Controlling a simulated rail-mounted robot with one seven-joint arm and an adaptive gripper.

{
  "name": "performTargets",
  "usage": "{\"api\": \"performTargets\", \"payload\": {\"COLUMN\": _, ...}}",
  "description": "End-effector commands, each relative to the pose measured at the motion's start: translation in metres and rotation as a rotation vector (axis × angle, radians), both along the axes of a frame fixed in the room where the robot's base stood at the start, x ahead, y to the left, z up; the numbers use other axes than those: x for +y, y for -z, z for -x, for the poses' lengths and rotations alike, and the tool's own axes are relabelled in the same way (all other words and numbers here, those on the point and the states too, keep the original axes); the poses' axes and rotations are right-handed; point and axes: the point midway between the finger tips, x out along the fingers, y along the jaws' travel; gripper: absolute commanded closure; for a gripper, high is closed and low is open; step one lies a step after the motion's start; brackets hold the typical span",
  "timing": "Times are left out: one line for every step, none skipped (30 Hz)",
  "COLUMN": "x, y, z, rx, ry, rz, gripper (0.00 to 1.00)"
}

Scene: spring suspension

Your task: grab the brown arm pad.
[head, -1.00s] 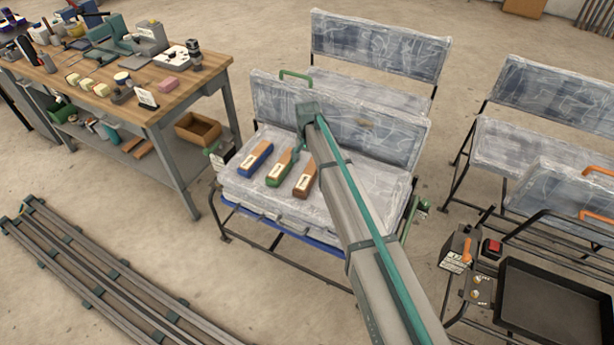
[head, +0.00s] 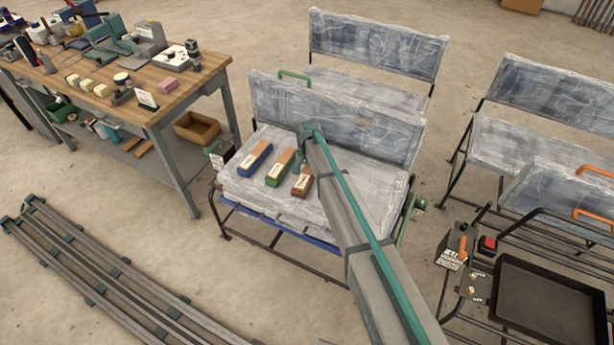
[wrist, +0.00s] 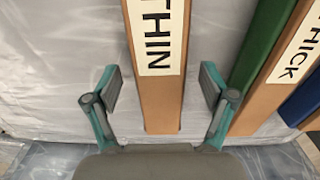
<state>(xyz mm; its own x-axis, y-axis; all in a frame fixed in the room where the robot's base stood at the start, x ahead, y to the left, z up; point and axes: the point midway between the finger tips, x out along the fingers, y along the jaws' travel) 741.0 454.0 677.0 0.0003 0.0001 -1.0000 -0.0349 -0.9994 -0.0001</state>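The brown arm pad (head: 301,187) lies on the plastic-wrapped bench seat, rightmost of three pads in the head view. In the wrist view the brown pad (wrist: 160,108) shows a white label reading THIN and its near end lies between my fingers. My gripper (wrist: 159,88) is open, with one finger on each side of the pad and a visible gap on both sides. In the head view my gripper (head: 305,160) is at the pad's far end, partly hiding it. I cannot tell the exact height of the fingertips over the seat.
The green pad (head: 276,173) lies just left of the brown one, its label reading THICK in the wrist view. The blue pad (head: 252,160) lies further left. The wrapped backrest (head: 350,122) rises close behind my gripper.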

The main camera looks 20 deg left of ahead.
Motion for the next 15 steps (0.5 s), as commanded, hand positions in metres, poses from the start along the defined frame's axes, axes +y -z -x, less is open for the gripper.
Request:
{"api": "performTargets", "payload": {"x": 0.0, "y": -0.0001, "z": 0.0, "rx": 0.0, "ry": 0.0, "rz": 0.0, "gripper": 0.3}}
{"api": "performTargets", "payload": {"x": 0.0, "y": -0.0001, "z": 0.0, "rx": 0.0, "ry": 0.0, "rz": 0.0, "gripper": 0.35}}
{"api": "performTargets", "payload": {"x": 0.0, "y": -0.0001, "z": 0.0, "rx": 0.0, "ry": 0.0, "rz": 0.0, "gripper": 0.42}}
{"api": "performTargets", "payload": {"x": 0.0, "y": -0.0001, "z": 0.0, "rx": 0.0, "ry": 0.0, "rz": 0.0, "gripper": 0.47}}
{"api": "performTargets", "payload": {"x": 0.0, "y": -0.0001, "z": 0.0, "rx": 0.0, "ry": 0.0, "rz": 0.0, "gripper": 0.52}}
{"api": "performTargets", "payload": {"x": 0.0, "y": -0.0002, "z": 0.0, "rx": 0.0, "ry": 0.0, "rz": 0.0, "gripper": 0.59}}
{"api": "performTargets", "payload": {"x": 0.0, "y": -0.0002, "z": 0.0, "rx": 0.0, "ry": 0.0, "rz": 0.0, "gripper": 0.64}}
{"api": "performTargets", "payload": {"x": 0.0, "y": -0.0002, "z": 0.0, "rx": 0.0, "ry": 0.0, "rz": 0.0, "gripper": 0.69}}
{"api": "performTargets", "payload": {"x": 0.0, "y": -0.0002, "z": 0.0, "rx": 0.0, "ry": 0.0, "rz": 0.0, "gripper": 0.75}}
{"api": "performTargets", "payload": {"x": 0.0, "y": -0.0002, "z": 0.0, "rx": 0.0, "ry": 0.0, "rz": 0.0, "gripper": 0.8}}
{"api": "performTargets", "payload": {"x": 0.0, "y": -0.0003, "z": 0.0, "rx": 0.0, "ry": 0.0, "rz": 0.0, "gripper": 0.85}}
{"api": "performTargets", "payload": {"x": 0.0, "y": -0.0006, "z": -0.0001, "rx": 0.0, "ry": 0.0, "rz": 0.0, "gripper": 0.85}}
{"api": "performTargets", "payload": {"x": 0.0, "y": -0.0006, "z": -0.0001, "rx": 0.0, "ry": 0.0, "rz": 0.0, "gripper": 0.85}}
{"api": "performTargets", "payload": {"x": 0.0, "y": -0.0006, "z": -0.0001, "rx": 0.0, "ry": 0.0, "rz": 0.0, "gripper": 0.85}}
{"api": "performTargets", "payload": {"x": 0.0, "y": -0.0006, "z": -0.0001, "rx": 0.0, "ry": 0.0, "rz": 0.0, "gripper": 0.85}}
